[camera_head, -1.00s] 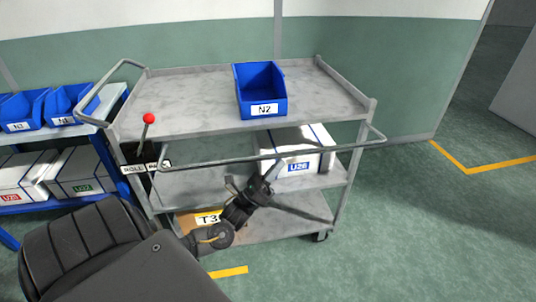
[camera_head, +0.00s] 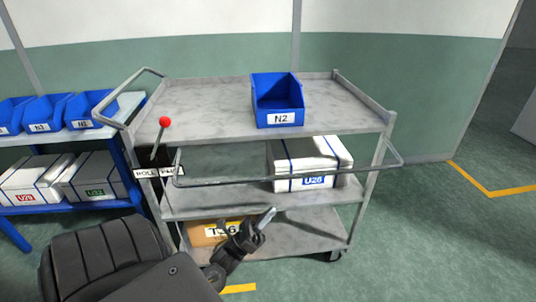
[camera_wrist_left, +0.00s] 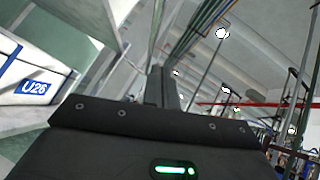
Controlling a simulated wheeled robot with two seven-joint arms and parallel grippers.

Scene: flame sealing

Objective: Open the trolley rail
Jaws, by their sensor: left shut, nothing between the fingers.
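The trolley (camera_head: 215,118) is a grey three-shelf cart. Its rail (camera_head: 228,181), a thin grey bar, runs across the front below the top shelf and crosses in front of the U26 box (camera_head: 338,152). A red-knobbed lever (camera_head: 165,122) stands at the trolley's left end, above a black-and-white label. My left gripper (camera_head: 268,215) is shut and empty, below the rail and apart from it in the picture, in front of the lower shelves. In the left wrist view its fingers (camera_wrist_left: 161,88) point up, with the U26 box to their left. My right gripper is not in view.
A blue N2 bin (camera_head: 278,108) stands on the top shelf. A T26 carton (camera_head: 204,234) sits on the bottom shelf, partly behind my arm. A blue rack (camera_head: 124,172) with bins and boxes stands close on the left. The floor (camera_head: 440,235) to the right is clear.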

